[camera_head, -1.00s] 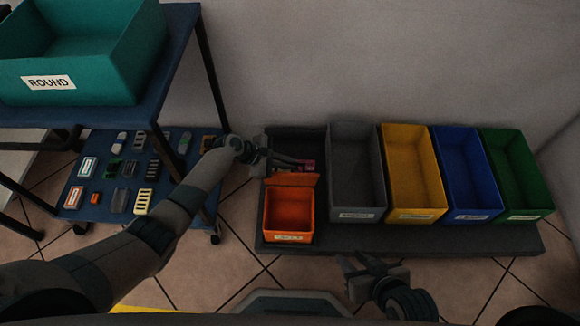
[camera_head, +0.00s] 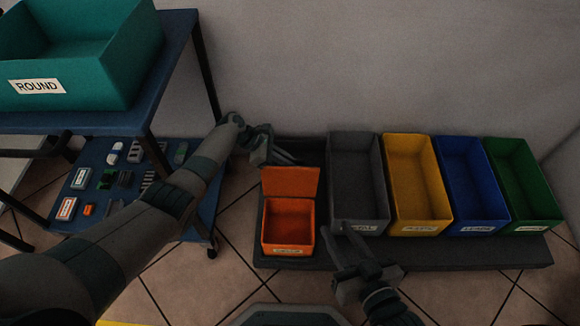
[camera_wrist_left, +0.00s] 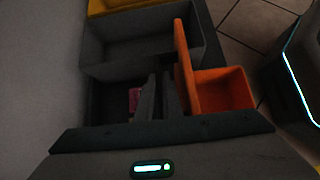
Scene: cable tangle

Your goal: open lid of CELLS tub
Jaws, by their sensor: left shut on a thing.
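The small orange tub (camera_head: 312,235) stands at the left front of the dark platform; its label is too blurred to read. Its orange lid (camera_head: 290,182) stands raised at the back edge, and the tub's inside shows. My left gripper (camera_head: 297,160) is behind the lid near its top edge, shut on it; the contact itself is mostly hidden. In the left wrist view the fingers (camera_wrist_left: 160,92) lie right beside the raised lid (camera_wrist_left: 187,75), with the open tub (camera_wrist_left: 225,90) beyond. My right gripper (camera_head: 345,238) is open and empty, just right of the tub.
Grey (camera_head: 357,150), yellow (camera_head: 415,150), blue (camera_head: 470,155) and green (camera_head: 522,155) bins stand in a row to the right. A dark bin behind the lid holds a pink thing (camera_wrist_left: 135,98). A blue shelf cart (camera_head: 190,60) with a teal ROUND bin (camera_head: 80,85) is at left.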

